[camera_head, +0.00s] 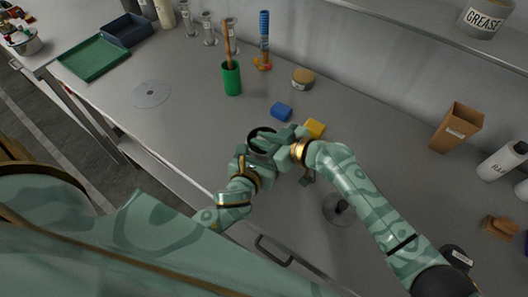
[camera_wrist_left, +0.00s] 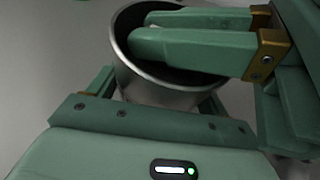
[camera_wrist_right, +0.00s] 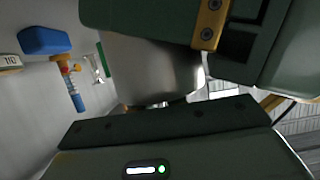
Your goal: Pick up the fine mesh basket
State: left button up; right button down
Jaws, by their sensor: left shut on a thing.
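A round metal vessel with a dark inside, which I take to be the fine mesh basket (camera_head: 259,131), is at the two grippers in the head view; no mesh can be made out. In the left wrist view the basket (camera_wrist_left: 160,92) stands between the fingers of my left gripper (camera_head: 253,158), which is shut on its sides. The green fingers of my right gripper (camera_head: 272,142) reach over the rim into its mouth. The basket's shiny wall (camera_wrist_right: 150,68) fills the middle of the right wrist view. Whether the right fingers are closed is hidden.
A blue block (camera_head: 281,111) and a yellow block (camera_head: 315,129) lie just behind the grippers. A round plate with a dark knob (camera_head: 340,207) lies to the right, near my right forearm. A green cup (camera_head: 231,78) stands farther back.

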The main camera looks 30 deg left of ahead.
notch_tip(320, 180, up, 10)
dwell(0.5)
pick_arm(q)
jog(key=o, duration=1)
jog(key=shift+o, duration=0.2)
jog(key=v, duration=1.2)
pick_arm(e)
jog(key=shift+r, duration=0.15)
